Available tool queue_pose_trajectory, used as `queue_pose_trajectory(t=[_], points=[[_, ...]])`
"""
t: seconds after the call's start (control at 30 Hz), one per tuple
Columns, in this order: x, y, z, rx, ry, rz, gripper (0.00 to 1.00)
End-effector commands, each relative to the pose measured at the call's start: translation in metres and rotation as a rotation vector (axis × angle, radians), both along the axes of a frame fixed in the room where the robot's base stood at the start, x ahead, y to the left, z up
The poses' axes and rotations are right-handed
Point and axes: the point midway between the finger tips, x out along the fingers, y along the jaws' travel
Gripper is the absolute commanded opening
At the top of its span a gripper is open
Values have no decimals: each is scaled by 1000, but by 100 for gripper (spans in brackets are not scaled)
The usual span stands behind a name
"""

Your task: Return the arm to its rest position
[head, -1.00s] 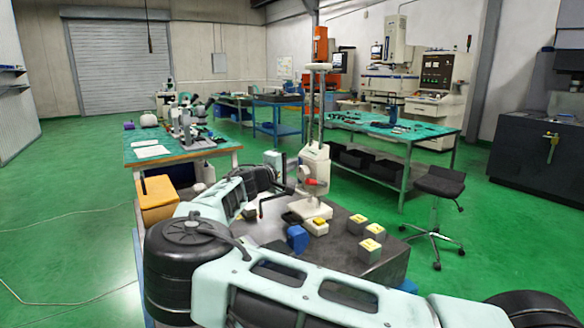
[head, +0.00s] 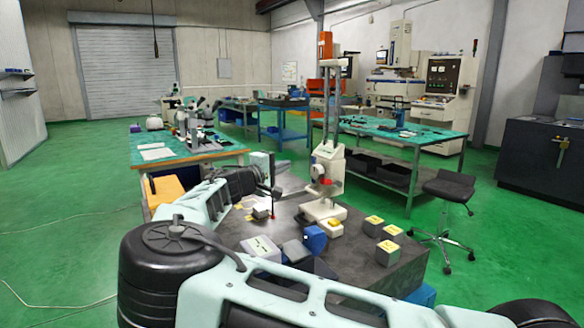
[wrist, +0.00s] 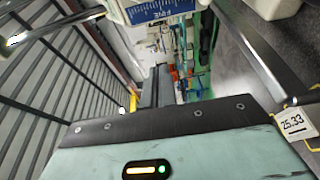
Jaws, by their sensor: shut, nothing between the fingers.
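My arm (head: 250,292) crosses the front of the head view, bends at the left and reaches back over the dark table. My gripper (head: 274,188) is at its far end, with dark fingers pointing down above the table's back left part. The fingers look together with nothing between them. In the wrist view the dark fingers (wrist: 157,85) also show close together beyond the pale green hand with its small lit indicator. My arm hides part of the table's front and left side.
The dark table (head: 350,245) holds a white stand with a tall column (head: 327,175), a blue block (head: 314,239), several yellow-topped cubes (head: 388,252) and a pale box (head: 261,248). A stool (head: 444,190) stands at the right. Green floor is open around the table.

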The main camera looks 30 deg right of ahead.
Motion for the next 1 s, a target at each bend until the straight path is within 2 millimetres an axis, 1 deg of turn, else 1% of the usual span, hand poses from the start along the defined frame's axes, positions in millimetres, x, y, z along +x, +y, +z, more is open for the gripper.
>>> queue_pose_trajectory(t=[0.03,0.1,0.2,0.4,0.47,0.77,1.0], points=[[-3,8,-2,1,-1,2,0],[-6,16,-1,1,-1,2,0],[-9,22,-1,0,-1,-1,0],[-10,26,0,0,0,-1,0],[-10,26,4,0,0,-1,0],[-10,26,55,0,0,-1,0],[-10,26,80,0,0,-1,0]])
